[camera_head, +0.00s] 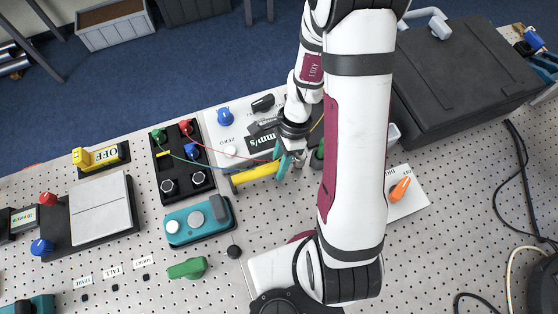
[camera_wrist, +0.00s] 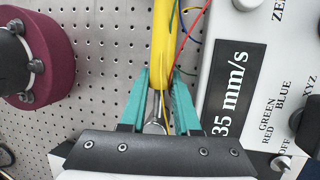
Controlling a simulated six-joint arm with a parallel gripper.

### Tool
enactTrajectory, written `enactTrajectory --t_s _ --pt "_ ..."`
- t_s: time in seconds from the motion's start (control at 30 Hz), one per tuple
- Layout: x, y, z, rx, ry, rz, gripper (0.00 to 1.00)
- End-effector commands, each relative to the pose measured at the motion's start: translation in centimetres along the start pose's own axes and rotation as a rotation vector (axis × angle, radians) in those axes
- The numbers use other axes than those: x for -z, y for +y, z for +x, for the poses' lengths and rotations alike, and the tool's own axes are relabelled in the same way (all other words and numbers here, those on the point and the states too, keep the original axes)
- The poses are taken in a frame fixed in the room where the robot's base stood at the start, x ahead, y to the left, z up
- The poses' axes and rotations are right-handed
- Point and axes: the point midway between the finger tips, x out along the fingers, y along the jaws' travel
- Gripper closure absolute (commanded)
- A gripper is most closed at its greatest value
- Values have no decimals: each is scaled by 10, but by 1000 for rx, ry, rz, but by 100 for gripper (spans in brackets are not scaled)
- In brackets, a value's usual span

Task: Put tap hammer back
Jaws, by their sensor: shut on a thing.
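The tap hammer (camera_head: 256,174) shows as a yellow bar in the head view, sticking out to the left of my gripper (camera_head: 284,162). In the wrist view its yellow part (camera_wrist: 161,45) runs up from my gripper (camera_wrist: 158,100), with a thin metal part between the two teal fingers. The fingers are shut on that metal part. How high the hammer is above the table cannot be told. My arm hides part of the table to the right of the gripper.
A white panel with a mm/s display (camera_head: 265,141) lies beside the gripper. A black box with knobs (camera_head: 181,158) and thin wires is to the left, a teal box (camera_head: 198,221) below it. A dark case (camera_head: 460,75) stands right. Bare perforated table (camera_head: 120,250) shows lower left.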

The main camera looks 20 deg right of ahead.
Motion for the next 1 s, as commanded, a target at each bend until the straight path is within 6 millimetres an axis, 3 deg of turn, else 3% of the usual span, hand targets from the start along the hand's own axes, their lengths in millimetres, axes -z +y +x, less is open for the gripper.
enactTrajectory --t_s 0.77,0.8,0.93,1.0 --pt "4 -3 12 0 -1 1 100" --pt "4 -3 12 0 -1 0 62" --pt "3 -3 12 0 -1 0 39" --pt "4 -3 12 0 -1 0 35"
